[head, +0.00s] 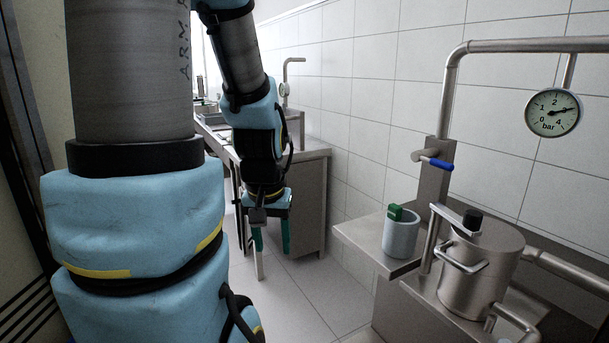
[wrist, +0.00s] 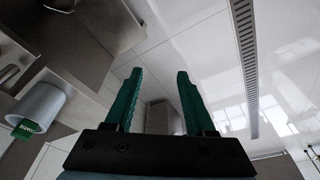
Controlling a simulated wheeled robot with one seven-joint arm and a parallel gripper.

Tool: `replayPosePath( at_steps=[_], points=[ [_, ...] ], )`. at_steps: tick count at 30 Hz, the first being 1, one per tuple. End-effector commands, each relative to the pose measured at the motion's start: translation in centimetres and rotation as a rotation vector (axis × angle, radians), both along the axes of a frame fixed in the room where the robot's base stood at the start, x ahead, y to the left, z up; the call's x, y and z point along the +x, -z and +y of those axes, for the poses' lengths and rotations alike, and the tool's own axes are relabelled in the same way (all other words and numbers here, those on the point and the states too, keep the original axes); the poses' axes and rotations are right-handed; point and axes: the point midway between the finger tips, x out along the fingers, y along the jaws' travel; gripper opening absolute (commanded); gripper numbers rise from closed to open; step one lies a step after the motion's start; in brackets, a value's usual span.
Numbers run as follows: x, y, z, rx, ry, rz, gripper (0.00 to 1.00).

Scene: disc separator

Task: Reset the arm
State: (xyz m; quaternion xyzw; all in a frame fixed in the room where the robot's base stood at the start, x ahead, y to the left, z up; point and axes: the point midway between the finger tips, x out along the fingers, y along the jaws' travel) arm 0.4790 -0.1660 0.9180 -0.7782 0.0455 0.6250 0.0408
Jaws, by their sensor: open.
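My gripper (head: 271,240) hangs with its green fingers pointing down over the floor, left of the separator bench in the head view. In the wrist view my gripper (wrist: 157,88) has its two green fingers apart with nothing between them. My blue and grey arm fills the left of the head view and reaches back to the gripper.
A steel separator vessel (head: 478,270) stands at the right, with a pressure gauge (head: 553,113) and a blue-handled valve (head: 437,163). A grey cup (head: 401,237) with a green item (head: 397,212) stands on a shelf (head: 362,235). A steel counter (head: 311,205) stands behind. The floor (head: 300,290) between is clear.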

Motion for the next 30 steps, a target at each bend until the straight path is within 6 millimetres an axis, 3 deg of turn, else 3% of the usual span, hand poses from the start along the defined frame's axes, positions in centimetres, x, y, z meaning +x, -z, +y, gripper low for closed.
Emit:
replayPosePath(
  at_steps=[1, 3, 9, 23, 28, 30],
  points=[
    [-0.3, 0.0, 0.8, -0.012, -0.037, -0.019, 0.55],
    [-0.4, 2.0, 0.5, -0.009, -0.026, -0.005, 0.55],
    [-0.8, 4.8, 0.4, -0.007, -0.024, 0.019, 0.55],
    [-1.7, 10.1, 0.3, -0.003, -0.023, 0.067, 0.55],
    [-2.0, 11.3, 0.3, -0.001, -0.023, 0.081, 0.55],
    [-1.9, 9.6, 0.3, -0.001, -0.023, 0.079, 0.55]
  ],
)
